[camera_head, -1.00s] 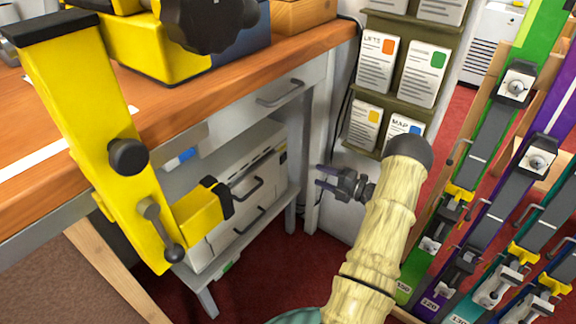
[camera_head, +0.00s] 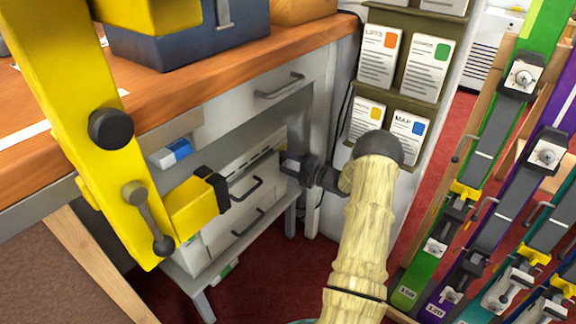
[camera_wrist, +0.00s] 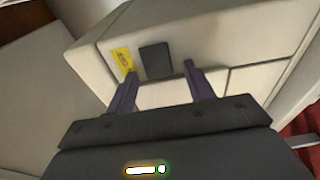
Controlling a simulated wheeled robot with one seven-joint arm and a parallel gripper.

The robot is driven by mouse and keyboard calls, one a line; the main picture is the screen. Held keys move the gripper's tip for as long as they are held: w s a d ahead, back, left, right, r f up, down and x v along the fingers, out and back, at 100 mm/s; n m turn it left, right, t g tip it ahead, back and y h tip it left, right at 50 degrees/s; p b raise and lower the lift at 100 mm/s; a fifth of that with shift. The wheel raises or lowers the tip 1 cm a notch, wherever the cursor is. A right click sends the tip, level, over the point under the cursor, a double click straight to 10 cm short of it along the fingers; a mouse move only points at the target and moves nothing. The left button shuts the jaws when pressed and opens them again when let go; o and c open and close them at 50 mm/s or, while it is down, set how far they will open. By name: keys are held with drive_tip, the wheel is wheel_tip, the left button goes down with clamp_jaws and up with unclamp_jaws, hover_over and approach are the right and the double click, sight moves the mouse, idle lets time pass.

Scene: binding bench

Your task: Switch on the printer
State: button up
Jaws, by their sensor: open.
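The printer (camera_head: 212,238) is a pale box with two dark handles on its front, on a low shelf under the bench. In the wrist view, its pale casing (camera_wrist: 230,45) bears a dark rectangular panel (camera_wrist: 156,60), apparently a switch, and a yellow label (camera_wrist: 122,60) to its left. My gripper (camera_head: 285,163) is at the printer's right end in the head view. In the wrist view my gripper (camera_wrist: 160,72) is open and empty, its two fingertips on either side of the dark panel. I cannot tell whether they touch the casing.
The bench (camera_head: 300,50) overhangs the printer, with a drawer (camera_head: 275,95) above it. A yellow clamp-like tool (camera_head: 90,130) hangs in the left foreground.

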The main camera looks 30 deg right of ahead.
drive_tip(key=c, duration=1)
drive_tip(key=shift+a+r+m+h, duration=0.15)
drive_tip(key=shift+m+h, duration=0.15)
drive_tip(key=shift+h, duration=0.2)
drive_tip(key=shift+t, duration=0.3)
drive_tip(key=shift+m+h+p, duration=0.3)
drive_tip(key=shift+m+h, duration=0.1)
drive_tip(key=shift+h, duration=0.1)
